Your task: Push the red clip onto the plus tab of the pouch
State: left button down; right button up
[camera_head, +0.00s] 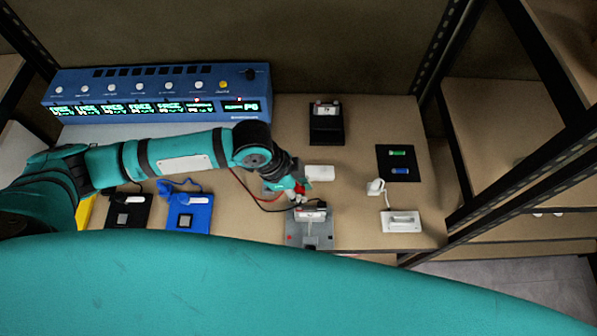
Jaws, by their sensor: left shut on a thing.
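My left gripper (298,195) comes in from the left and is shut on the red clip (300,187), of which only a small red part shows. It is just above and behind the grey fixture (318,241). A small pale, flat piece (312,212), perhaps the pouch, stands in the back of the fixture. Its plus tab is too small or hidden, and I cannot tell whether the clip touches it. A red mark shows on the fixture's left side. My right gripper is not in view.
Red and black leads run by the gripper. A blue instrument (160,95) stands at the back left. A black device (326,122), a white block (320,173), a black mat (400,164), a white tool (402,221) and a blue device (190,212) lie around. Shelf posts bound the right.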

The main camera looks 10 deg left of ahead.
pick_arm(q)
jog(key=shift+s, duration=0.2)
jog(key=shift+d, duration=0.1)
jog(key=m, duration=0.1)
jog(key=m+g, duration=0.1)
jog(key=d+m, duration=0.1)
jog(key=m, duration=0.1)
jog(key=shift+s+f+g+b, duration=0.2)
jog(key=shift+f+g+b, duration=0.1)
jog(key=m+y+b, duration=0.1)
jog(key=m+y, duration=0.2)
jog(key=m, duration=0.7)
jog(key=m+y, duration=0.3)
jog(key=m, duration=0.8)
jog(key=a+m+y+b, duration=0.1)
jog(key=m+y, duration=0.2)
jog(key=m, duration=0.8)
jog(key=shift+w+r+b, duration=0.2)
jog(key=shift+b, duration=0.15)
notch_tip(320, 180, down, 7)
jog(key=b, duration=0.6)
jog(key=shift+f+b, duration=0.1)
jog(key=shift+b, duration=0.3)
jog(key=shift+r+p, duration=0.7)
jog(key=shift+p, duration=0.1)
